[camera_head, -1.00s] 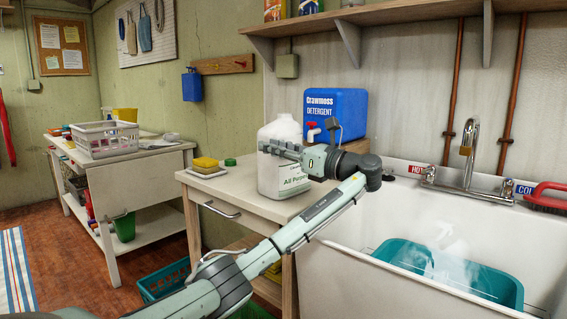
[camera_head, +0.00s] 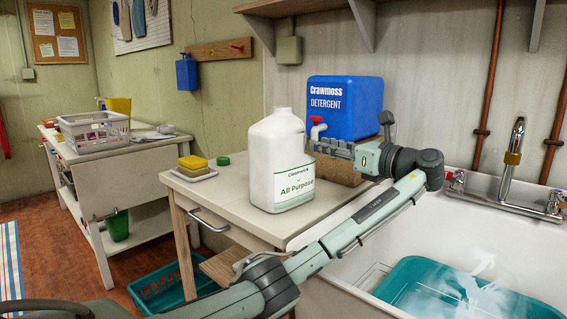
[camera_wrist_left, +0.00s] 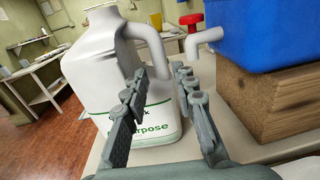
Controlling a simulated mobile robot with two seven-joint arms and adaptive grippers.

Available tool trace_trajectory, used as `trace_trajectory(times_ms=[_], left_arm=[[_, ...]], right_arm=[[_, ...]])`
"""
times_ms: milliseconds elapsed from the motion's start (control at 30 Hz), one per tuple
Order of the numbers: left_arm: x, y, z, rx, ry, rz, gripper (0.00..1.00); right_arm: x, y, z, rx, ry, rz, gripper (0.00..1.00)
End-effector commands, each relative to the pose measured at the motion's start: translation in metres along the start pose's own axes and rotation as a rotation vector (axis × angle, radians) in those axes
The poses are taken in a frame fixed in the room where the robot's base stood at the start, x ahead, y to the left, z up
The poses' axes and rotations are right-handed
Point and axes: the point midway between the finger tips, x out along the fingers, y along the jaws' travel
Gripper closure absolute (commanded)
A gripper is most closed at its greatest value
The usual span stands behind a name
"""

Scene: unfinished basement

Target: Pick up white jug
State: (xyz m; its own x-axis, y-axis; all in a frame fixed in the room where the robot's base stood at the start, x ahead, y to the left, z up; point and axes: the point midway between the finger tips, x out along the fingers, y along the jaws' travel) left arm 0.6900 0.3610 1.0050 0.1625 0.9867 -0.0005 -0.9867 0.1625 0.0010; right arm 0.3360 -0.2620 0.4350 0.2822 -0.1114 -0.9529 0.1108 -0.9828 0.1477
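The white jug (camera_head: 277,168) stands upright, uncapped, on the counter with its "All Purpose" label facing me. In the left wrist view the jug (camera_wrist_left: 98,62) stands ahead and left of centre, with its handle (camera_wrist_left: 152,46) on the right side, just beyond the fingertips. My left gripper (camera_head: 318,146) is beside the jug's upper right side, pointing left. In the left wrist view its two fingers (camera_wrist_left: 162,76) are apart with nothing held between them. I cannot tell whether a finger touches the jug. My right gripper is not in view.
A blue detergent container (camera_head: 345,106) with a red-handled tap sits on a brown block (camera_head: 338,170) right behind the gripper. A green cap (camera_head: 223,161) and sponges (camera_head: 193,162) lie left of the jug. The sink (camera_head: 505,220) with a teal basin (camera_head: 415,280) is at right.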

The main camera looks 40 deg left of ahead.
Motion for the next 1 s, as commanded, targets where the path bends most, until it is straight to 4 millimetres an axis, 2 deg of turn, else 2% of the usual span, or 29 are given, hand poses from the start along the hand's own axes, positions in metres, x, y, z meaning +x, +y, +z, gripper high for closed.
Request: trace_trajectory(times_ms=[400, 533, 800, 1000], left_arm=[[0.057, 0.000, 0.000, 0.001, 0.000, 0.001, 0.73], [0.071, 0.001, 0.000, 0.001, -0.001, 0.003, 0.73], [0.112, 0.001, 0.000, 0.001, 0.000, 0.002, 0.73], [0.119, 0.000, 0.000, 0.000, 0.001, 0.001, 0.73]], right_arm=[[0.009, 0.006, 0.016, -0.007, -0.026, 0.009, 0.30], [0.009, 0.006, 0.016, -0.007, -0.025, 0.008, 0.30], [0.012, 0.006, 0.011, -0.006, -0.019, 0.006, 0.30], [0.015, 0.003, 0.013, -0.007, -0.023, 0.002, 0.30]])
